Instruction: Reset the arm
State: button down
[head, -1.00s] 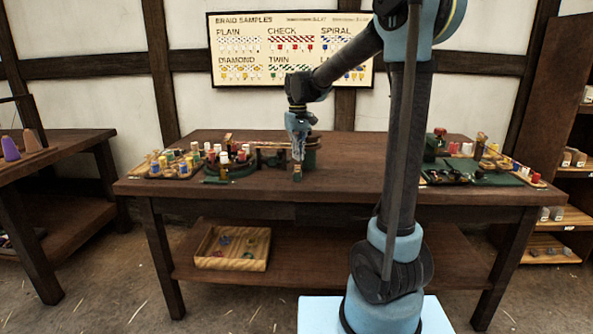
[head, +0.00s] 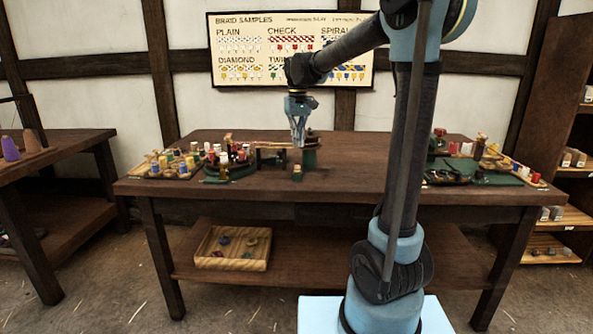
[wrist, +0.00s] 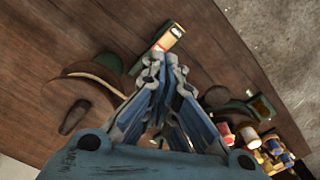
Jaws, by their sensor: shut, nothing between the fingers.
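My gripper (head: 299,146) hangs from the raised arm, pointing down over the wooden table (head: 345,180). Its fingers are together with nothing between them. A small green and tan piece (head: 297,173) stands on the table just below the fingertips, apart from them. In the wrist view, the closed gripper (wrist: 165,60) fills the middle, and a green piece with an orange and white part (wrist: 165,43) shows beyond the tips.
A round green stand with bobbins (head: 230,165) and a tray of spools (head: 172,165) are on the left of the table. More spools and green mats (head: 485,178) are at the right. A wooden box (head: 232,262) sits on the lower shelf. The table's front middle is clear.

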jog(key=s+d+f+m+t, duration=0.1)
jog(key=s+d+f+m, duration=0.3)
jog(key=s+d, duration=1.1)
jog(key=s+d+f, duration=0.3)
jog(key=s+f, duration=0.4)
jog(key=s, duration=0.1)
jog(key=s+d+f+m+t, duration=0.1)
jog(key=s+d+f, duration=0.2)
jog(key=s+f, duration=0.5)
jog(key=shift+s, duration=0.4)
jog(key=shift+w, duration=0.1)
